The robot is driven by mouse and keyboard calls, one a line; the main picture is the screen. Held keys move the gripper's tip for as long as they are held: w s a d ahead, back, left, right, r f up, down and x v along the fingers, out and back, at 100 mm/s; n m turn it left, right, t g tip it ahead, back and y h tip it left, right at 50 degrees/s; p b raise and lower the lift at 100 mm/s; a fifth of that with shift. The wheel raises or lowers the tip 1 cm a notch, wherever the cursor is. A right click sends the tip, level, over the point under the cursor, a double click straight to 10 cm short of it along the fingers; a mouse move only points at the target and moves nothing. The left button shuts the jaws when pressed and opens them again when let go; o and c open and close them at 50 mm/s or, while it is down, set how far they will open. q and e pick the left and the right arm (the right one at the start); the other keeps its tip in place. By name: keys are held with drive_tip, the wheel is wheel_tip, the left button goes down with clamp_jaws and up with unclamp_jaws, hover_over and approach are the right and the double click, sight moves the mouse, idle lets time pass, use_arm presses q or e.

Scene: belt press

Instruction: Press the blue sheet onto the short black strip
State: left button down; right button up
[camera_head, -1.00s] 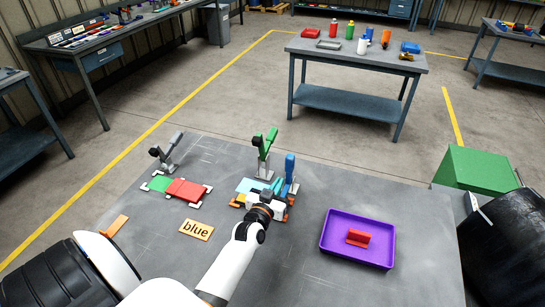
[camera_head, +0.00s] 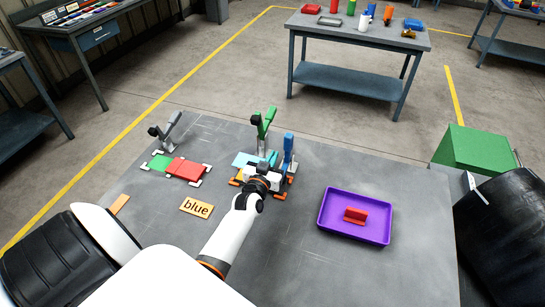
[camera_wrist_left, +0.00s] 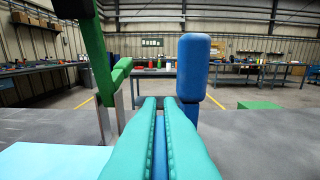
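The light blue sheet (camera_head: 244,159) lies flat on the middle orange-cornered fixture on my table, and shows at the lower left of the left wrist view (camera_wrist_left: 45,162). A green clamp lever (camera_head: 265,121) and a blue clamp lever (camera_head: 288,146) stand upright there. My left gripper (camera_head: 272,170) is low over the fixture's front. Its teal fingers (camera_wrist_left: 160,102) lie close together, with a thin blue line between them and no sheet held. The blue lever (camera_wrist_left: 194,68) stands just beyond them, slightly right. I cannot make out the short black strip. My right gripper is not in view.
A left fixture holds a green sheet (camera_head: 159,162) and a red sheet (camera_head: 186,169) beside a grey clamp lever (camera_head: 172,123). A purple tray (camera_head: 327,221) with a red piece (camera_head: 355,216) stands right. The table's front middle is clear.

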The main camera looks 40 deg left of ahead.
use_arm(q)
wheel_tip(320, 180, down, 5)
drive_tip(key=b, duration=0.3)
drive_tip(key=shift+r, duration=0.1)
drive_tip(key=shift+f+b, duration=0.5)
drive_tip(key=shift+b, duration=0.05)
drive_tip(key=shift+f+b, duration=0.35)
drive_tip(key=shift+f, duration=0.1)
idle(0.4)
idle(0.5)
drive_tip(key=c, duration=1.5)
unclamp_jaws()
drive_tip(key=shift+a+f, duration=0.1)
drive_tip(key=shift+c, duration=0.2)
